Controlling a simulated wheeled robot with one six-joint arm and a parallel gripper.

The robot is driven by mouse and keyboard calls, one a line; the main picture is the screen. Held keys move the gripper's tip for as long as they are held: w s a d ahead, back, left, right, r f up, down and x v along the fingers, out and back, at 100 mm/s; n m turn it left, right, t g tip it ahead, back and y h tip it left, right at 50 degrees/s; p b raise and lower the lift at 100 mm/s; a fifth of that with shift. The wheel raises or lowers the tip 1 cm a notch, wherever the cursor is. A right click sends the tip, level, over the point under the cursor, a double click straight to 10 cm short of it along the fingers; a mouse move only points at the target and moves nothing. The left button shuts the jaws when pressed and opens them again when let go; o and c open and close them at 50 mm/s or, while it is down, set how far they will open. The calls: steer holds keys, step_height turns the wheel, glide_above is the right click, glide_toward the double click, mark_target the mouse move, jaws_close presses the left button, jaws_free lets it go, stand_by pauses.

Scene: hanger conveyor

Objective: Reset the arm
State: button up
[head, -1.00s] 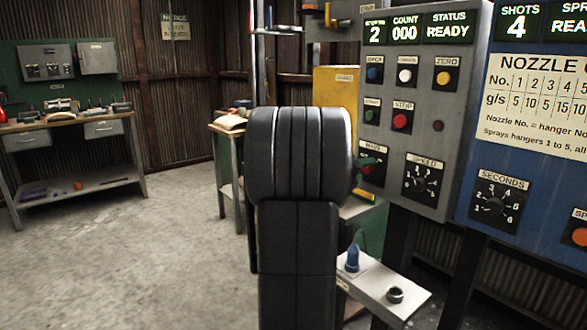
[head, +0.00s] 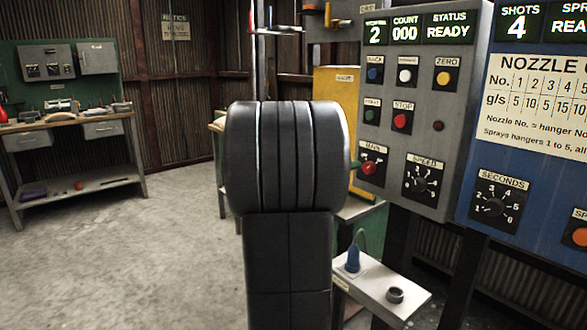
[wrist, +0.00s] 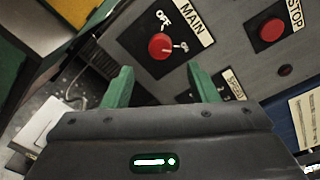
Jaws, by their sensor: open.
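My gripper (wrist: 155,85) shows in the wrist view with its two green fingers apart and nothing between them. It points toward the grey control panel (head: 436,165). The red MAIN switch (wrist: 161,46) lies just beyond the fingertips, with OFF and ON marks beside it. The MAIN switch also shows in the head view (head: 369,168), right of my dark arm. The panel displays read 2, 000 and READY.
A blue panel (head: 520,215) with a SECONDS dial stands at the right. A small white shelf (head: 372,283) with a blue-handled tool (head: 353,258) and a dark ring (head: 395,295) is below. A workbench (head: 70,128) stands at the far left. The floor at left is clear.

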mark_target(366, 168)
steer(key=v, duration=0.6)
steer(key=x, duration=1.3)
steer(key=shift+d, duration=0.1)
steer(key=shift+w+r+n+p, duration=0.1)
steer(key=shift+r+n+p, duration=0.25)
steer(key=shift+p, duration=0.3)
steer(key=shift+n+p, duration=0.85)
steer(key=shift+p, duration=0.05)
steer(key=n+p, duration=0.6)
steer(key=p, duration=0.1)
steer(key=shift+g+h+p, duration=0.3)
steer(key=n+p, duration=0.4)
steer(key=p, duration=0.2)
steer(key=shift+n+p, duration=0.4)
steer(key=n+p, duration=0.3)
steer(key=p, duration=0.2)
steer(key=shift+f+h+p, duration=0.1)
steer(key=shift+h+p, duration=0.3)
steer(key=shift+n+p, duration=0.4)
steer(key=shift+p, duration=0.15)
steer(key=shift+f+n, duration=0.15)
steer(key=shift+n, duration=0.15)
